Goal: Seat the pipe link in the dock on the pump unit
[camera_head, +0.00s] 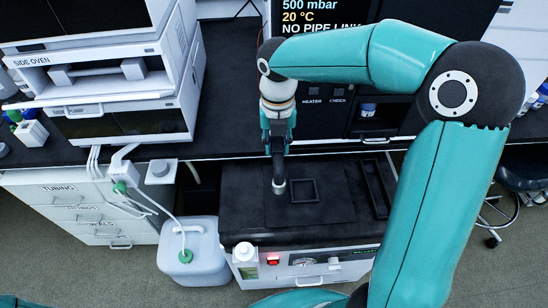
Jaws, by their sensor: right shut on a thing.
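My right gripper (278,168) points down over the black top of the low unit in the middle. It is shut on a small grey metallic piece (279,187), probably the pipe link, whose lower end shows below the fingers. The rest of it is hidden by the gripper. The low white-fronted unit (330,265), probably the pump unit, has a raised square frame (303,191) on its top, just right of the held piece. I cannot tell whether the piece touches the top, or which part is the dock. My left gripper is not in view.
A long recessed slot (376,188) lies at the right of the black top. A white canister (191,255) with a hose stands to the left. The side oven (110,85) is at upper left. A screen (318,17) reads "NO PIPE LINK". My right arm covers much of the right side.

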